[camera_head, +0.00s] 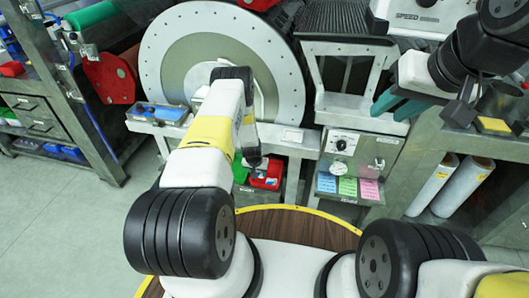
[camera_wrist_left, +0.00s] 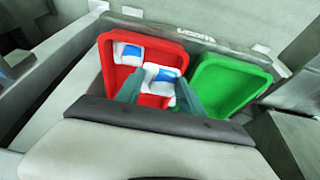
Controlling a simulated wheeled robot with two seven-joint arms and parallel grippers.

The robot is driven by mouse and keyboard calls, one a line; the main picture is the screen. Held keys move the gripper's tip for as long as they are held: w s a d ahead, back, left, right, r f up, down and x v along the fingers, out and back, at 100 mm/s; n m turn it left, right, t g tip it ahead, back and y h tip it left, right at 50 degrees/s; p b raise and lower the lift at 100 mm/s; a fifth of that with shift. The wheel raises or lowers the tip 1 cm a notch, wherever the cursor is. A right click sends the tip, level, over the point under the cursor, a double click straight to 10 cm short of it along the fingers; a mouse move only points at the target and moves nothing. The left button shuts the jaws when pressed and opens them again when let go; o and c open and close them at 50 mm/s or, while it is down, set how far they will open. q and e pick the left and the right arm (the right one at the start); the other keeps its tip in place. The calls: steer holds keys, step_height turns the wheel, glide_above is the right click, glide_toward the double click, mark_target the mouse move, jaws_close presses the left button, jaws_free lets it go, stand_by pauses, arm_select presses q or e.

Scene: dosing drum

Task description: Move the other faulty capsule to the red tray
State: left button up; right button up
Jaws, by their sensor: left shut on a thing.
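My left gripper (camera_wrist_left: 158,94) is shut on a blue-and-white capsule (camera_wrist_left: 165,75), which it holds over or inside the red tray (camera_wrist_left: 108,75). I cannot tell whether this capsule touches the tray floor. Another blue-and-white capsule (camera_wrist_left: 130,52) lies in the red tray, toward its far left corner. In the head view the red tray (camera_head: 268,174) sits low in front of the drum, and my left arm hides the fingertips and the capsules. My right gripper (camera_head: 398,103) is at the upper right, with its teal fingers apart and nothing seen between them.
An empty green tray (camera_wrist_left: 222,85) stands right of the red one in the left wrist view. A control box (camera_head: 345,145) with colored labels stands to the right.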

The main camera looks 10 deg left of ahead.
arm_select(q)
steer(key=o, duration=0.7)
steer(key=v, duration=0.7)
steer(key=shift+s+r, duration=0.15)
steer(key=shift+r, duration=0.2)
steer(key=shift+r, duration=0.1)
